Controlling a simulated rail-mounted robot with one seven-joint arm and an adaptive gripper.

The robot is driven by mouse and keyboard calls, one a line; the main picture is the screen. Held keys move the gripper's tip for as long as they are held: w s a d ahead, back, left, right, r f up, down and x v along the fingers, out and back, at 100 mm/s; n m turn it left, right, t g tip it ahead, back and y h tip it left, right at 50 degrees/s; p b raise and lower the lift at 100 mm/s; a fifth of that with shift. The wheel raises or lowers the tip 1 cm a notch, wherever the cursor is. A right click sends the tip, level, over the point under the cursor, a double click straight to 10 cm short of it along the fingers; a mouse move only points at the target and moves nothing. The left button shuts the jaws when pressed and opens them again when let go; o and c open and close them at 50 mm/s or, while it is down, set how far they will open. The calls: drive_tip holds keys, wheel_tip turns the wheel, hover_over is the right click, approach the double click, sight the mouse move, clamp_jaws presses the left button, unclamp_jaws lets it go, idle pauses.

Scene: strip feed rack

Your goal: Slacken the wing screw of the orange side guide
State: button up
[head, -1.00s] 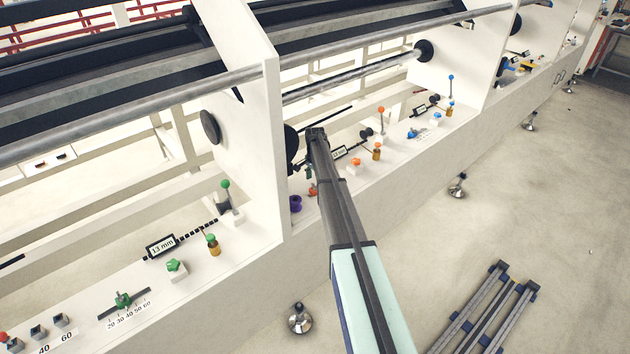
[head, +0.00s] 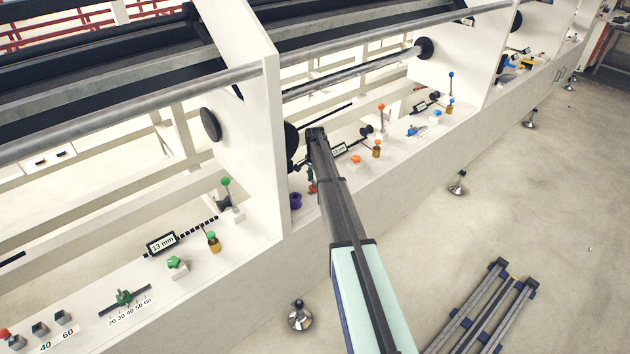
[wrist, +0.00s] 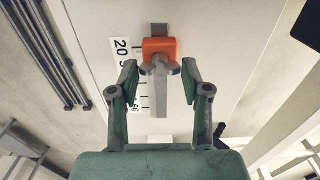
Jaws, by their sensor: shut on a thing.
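The orange side guide (wrist: 159,46) is an orange block on a grey bar in the wrist view, top centre. Its grey wing screw (wrist: 160,67) faces me, with one rounded wing to each side. My gripper (wrist: 160,71) has one finger on each side of the wing screw and is shut on it. The exact contact of the fingertips with the wings is hard to make out. In the head view my arm hides most of this spot.
A number scale (wrist: 122,48) lies left of the guide. In the head view, a white upright panel (head: 262,130) stands left of my arm, with a purple ring (head: 296,200) close by. An orange knob (head: 356,159) and an orange-tipped lever (head: 381,108) are to the right.

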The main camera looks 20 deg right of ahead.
drive_tip(key=shift+f, duration=0.1)
drive_tip(key=shift+f+n+b, duration=0.1)
drive_tip(key=shift+n+b, duration=0.8)
drive_tip(key=shift+n, duration=0.1)
drive_tip(key=n+b, duration=0.2)
drive_tip(key=n, duration=0.1)
drive_tip(key=shift+n, duration=0.3)
drive_tip(key=n+b, duration=0.2)
drive_tip(key=n, duration=0.2)
drive_tip(key=shift+n, duration=0.4)
drive_tip(key=shift+b, duration=0.3)
drive_tip(key=o, duration=1.2)
drive_tip(key=shift+c, duration=0.2)
drive_tip(key=shift+r, duration=0.25)
